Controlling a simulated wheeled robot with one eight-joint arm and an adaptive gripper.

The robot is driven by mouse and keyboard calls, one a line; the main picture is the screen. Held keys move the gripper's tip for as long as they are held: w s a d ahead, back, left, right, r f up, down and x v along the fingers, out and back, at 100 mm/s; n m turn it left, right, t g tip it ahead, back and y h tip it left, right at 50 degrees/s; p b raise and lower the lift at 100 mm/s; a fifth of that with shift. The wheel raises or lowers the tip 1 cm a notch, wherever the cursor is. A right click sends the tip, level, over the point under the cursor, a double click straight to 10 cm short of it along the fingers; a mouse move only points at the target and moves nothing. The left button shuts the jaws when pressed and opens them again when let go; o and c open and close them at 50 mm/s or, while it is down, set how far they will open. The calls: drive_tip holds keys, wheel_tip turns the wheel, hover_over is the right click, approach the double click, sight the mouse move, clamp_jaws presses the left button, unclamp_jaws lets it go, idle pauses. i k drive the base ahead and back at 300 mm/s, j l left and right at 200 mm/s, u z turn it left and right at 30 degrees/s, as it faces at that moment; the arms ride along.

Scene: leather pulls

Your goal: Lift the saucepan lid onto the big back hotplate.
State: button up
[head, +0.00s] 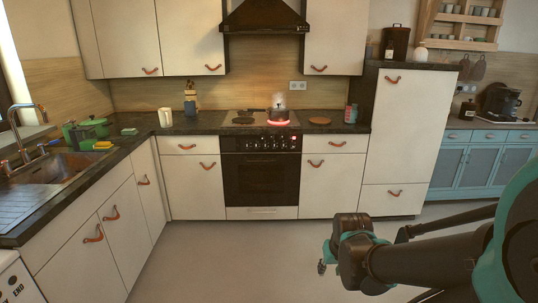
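The hob (232,123) is on the back counter above the oven. Dark round hotplates (243,120) show on its left side, too small to tell apart well. A small shiny pot or kettle (279,114) stands on the right side, with a pale steam-like wisp above it. A hotplate (278,123) glows red at the front right. I cannot make out a saucepan lid for certain. My gripper (322,266) is low over the floor at lower centre right, well away from the hob. Its fingers are small and partly hidden, so their opening is unclear.
A brown round mat (320,121) lies right of the hob. A white jug (165,117) and a utensil holder (190,104) stand left of it. The floor (220,265) before the oven is clear.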

sight(279, 107)
drive_tip(key=i+l+u, duration=0.25)
drive_tip(key=i+l, duration=0.4)
drive_tip(key=i+l+u, duration=0.25)
drive_tip(key=i+l, duration=0.55)
